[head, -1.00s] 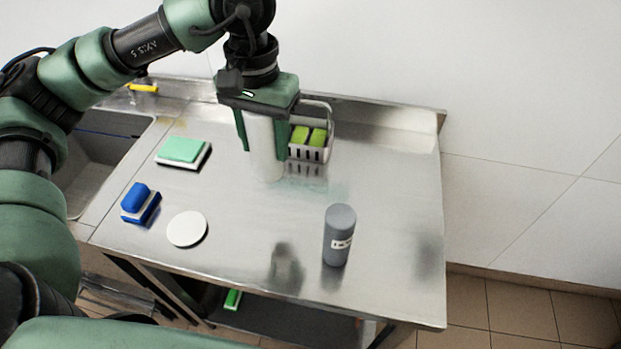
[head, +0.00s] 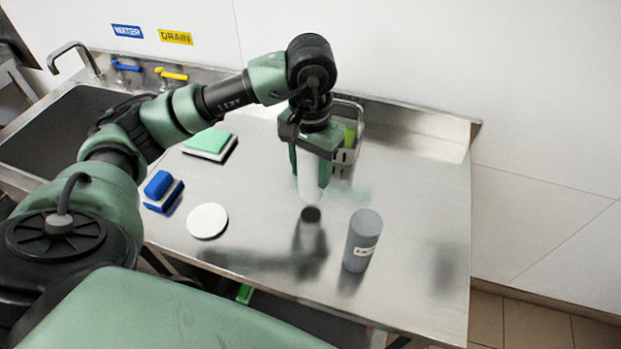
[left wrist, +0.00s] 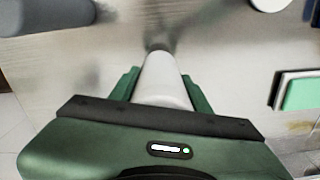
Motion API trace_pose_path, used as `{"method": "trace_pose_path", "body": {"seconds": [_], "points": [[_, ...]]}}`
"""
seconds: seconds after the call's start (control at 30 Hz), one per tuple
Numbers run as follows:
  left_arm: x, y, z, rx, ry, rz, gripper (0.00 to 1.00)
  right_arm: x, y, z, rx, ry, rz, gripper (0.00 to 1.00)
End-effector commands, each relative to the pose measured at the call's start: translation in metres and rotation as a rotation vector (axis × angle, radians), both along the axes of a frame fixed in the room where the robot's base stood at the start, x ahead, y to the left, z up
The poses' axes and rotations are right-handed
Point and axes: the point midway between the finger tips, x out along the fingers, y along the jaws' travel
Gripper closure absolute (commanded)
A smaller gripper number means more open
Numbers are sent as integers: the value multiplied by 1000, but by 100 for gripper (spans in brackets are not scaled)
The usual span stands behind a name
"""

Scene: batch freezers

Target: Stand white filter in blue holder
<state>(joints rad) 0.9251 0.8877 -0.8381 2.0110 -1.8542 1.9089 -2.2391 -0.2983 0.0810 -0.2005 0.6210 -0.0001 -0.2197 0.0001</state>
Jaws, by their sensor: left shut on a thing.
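The white filter (head: 309,178) is a plain white cylinder, held upright over the steel counter. My left gripper (head: 312,160) is shut on its upper part. The filter also shows in the left wrist view (left wrist: 163,82), between the green fingers. Its lower end seems a little above the counter, with a dark round reflection below it. The only blue thing on the counter is a blue block on a blue and white base (head: 163,191), left of the filter. I cannot tell whether this is the blue holder. My right gripper is not in view.
A grey labelled cylinder (head: 362,241) stands front right of the filter. A white disc (head: 207,221) lies at front left, a green and white pad (head: 208,143) behind it. A wire caddy (head: 347,135) stands behind my gripper. A sink (head: 60,125) is at far left; the right counter is clear.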

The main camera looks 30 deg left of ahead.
Motion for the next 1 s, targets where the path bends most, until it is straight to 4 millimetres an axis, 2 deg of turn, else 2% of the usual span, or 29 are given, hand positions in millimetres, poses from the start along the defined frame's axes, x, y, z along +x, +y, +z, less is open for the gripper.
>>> {"method": "trace_pose_path", "body": {"seconds": [0.33, 0.73, 0.77, 0.8, 1.0], "points": [[0, 0, -37, 0, 1, 1, 100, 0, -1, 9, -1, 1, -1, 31], [0, 0, -43, 0, -2, 0, 100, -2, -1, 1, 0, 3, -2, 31], [0, 0, -42, 0, 0, 0, 44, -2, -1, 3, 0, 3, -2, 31], [0, 0, -42, 0, 0, 0, 33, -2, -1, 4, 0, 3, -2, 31], [0, 0, -42, 0, 0, 0, 31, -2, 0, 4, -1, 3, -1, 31]]}}
